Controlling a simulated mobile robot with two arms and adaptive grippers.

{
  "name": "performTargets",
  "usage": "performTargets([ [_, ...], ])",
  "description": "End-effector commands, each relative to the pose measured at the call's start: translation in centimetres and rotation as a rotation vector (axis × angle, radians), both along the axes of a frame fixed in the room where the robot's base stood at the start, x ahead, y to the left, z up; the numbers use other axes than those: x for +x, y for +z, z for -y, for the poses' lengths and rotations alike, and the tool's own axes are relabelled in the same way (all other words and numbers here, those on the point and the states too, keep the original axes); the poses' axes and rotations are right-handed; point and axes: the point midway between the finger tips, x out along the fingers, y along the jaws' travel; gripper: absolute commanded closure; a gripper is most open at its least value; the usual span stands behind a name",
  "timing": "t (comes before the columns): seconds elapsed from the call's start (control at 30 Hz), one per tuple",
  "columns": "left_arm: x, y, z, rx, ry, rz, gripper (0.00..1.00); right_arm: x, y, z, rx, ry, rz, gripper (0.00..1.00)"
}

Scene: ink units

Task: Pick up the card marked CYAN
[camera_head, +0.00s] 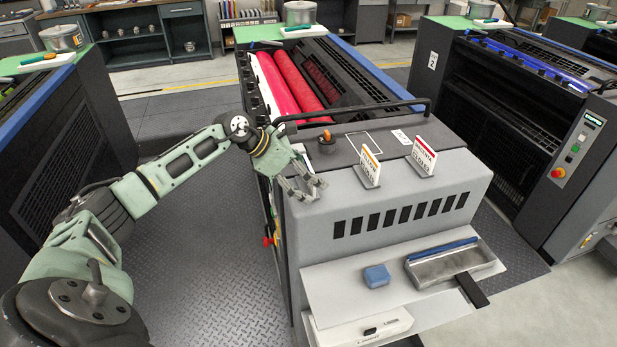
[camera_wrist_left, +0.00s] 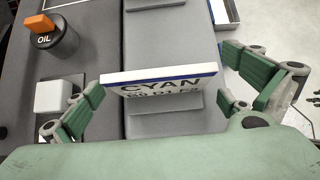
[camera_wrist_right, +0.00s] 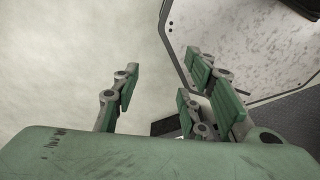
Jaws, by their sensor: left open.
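The CYAN card (camera_wrist_left: 160,83) is white with a dark blue stripe along its top and stands in a grey holder in the left wrist view. My left gripper (camera_wrist_left: 165,108) is open, with its green fingers on either side of the card, apart from it. In the head view my left gripper (camera_head: 306,187) is over the left end of the grey press top and hides the card. A yellow-striped card (camera_head: 371,166) and a red-striped card (camera_head: 423,156) stand further right. My right gripper (camera_wrist_right: 165,95) is open and empty, seen only in the right wrist view.
A black rail (camera_head: 355,111) crosses behind the cards. A lower shelf holds a blue sponge (camera_head: 376,275) and a grey tray (camera_head: 450,265).

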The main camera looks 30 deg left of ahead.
Motion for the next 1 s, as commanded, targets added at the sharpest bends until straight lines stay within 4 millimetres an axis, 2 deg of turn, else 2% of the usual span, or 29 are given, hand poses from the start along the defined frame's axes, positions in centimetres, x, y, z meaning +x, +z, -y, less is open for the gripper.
performTargets([
  [0.07, 0.0, 0.0, 0.0, 0.0, 0.0, 0.0, 0.01, -0.2, -0.1, 0.1, -0.001, 0.0, -0.004, 0.6],
  [0.33, 0.0, 0.0, 0.0, -0.001, 0.0, 0.001, 0.24, -1.6, -0.1, 0.3, -0.004, 0.0, -0.024, 0.6],
  [0.6, 0.0, 0.0, 0.0, -0.001, 0.0, 0.001, 0.48, -1.6, -0.1, 0.6, -0.008, -0.001, -0.025, 0.6],
  [1.0, 0.1, 0.8, 0.0, 0.0, -0.001, 0.004, 0.49, -1.3, -0.7, 0.6, -0.008, -0.001, -0.02, 0.6],
])
